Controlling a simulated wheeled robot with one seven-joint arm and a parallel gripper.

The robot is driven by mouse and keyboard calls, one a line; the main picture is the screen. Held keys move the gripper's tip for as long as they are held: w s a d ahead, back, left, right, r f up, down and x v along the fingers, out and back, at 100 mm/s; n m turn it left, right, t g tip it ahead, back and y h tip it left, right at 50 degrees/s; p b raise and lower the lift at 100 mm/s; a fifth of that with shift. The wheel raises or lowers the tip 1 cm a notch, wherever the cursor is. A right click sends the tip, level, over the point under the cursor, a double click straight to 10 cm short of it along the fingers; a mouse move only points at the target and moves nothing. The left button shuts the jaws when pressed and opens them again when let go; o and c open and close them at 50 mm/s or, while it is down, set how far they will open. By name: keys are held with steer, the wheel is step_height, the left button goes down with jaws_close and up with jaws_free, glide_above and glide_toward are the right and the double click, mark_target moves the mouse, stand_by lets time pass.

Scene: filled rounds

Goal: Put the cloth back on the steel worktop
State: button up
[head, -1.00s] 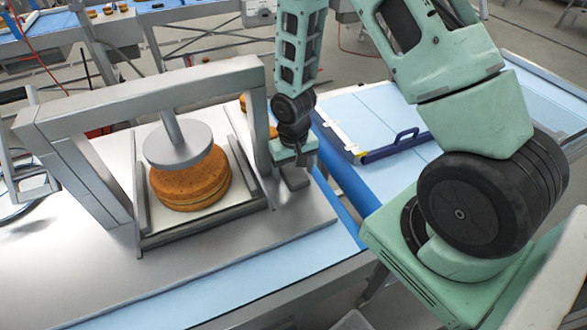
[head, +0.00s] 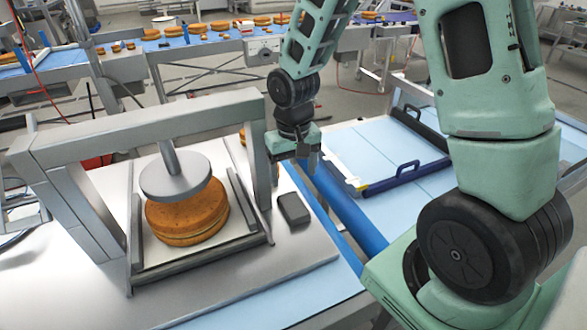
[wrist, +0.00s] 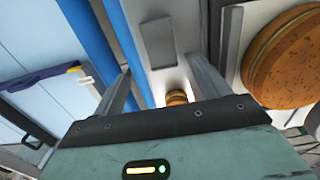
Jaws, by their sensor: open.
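The cloth (head: 293,208) looks like a small dark grey rectangular pad. It lies flat on the steel worktop (head: 285,250), right of the press and near the worktop's right edge. It also shows in the wrist view (wrist: 158,42), beyond my fingertips. My gripper (head: 308,160) is above and behind the cloth, apart from it, near the blue rail. In the wrist view my gripper (wrist: 160,78) has its two fingers spread wide with nothing between them.
A metal press (head: 178,180) stands left of the cloth over a round filled cake (head: 187,218). Its frame post (head: 256,165) is close to my gripper. Right is a light blue conveyor (head: 385,150) with a blue-handled bar (head: 405,176). The worktop's front right is clear.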

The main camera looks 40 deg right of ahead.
steer(key=s+a+r+n, duration=0.5)
steer(key=s+a, duration=0.4)
steer(key=s, duration=0.1)
steer(key=s+a+r+n, duration=0.5)
steer(key=s+a, duration=0.4)
steer(key=s, duration=0.1)
steer(key=shift+a+r+y, duration=0.15)
steer(key=shift+r+y, duration=0.05)
steer(key=shift+y, duration=0.1)
steer(key=shift+w, duration=0.1)
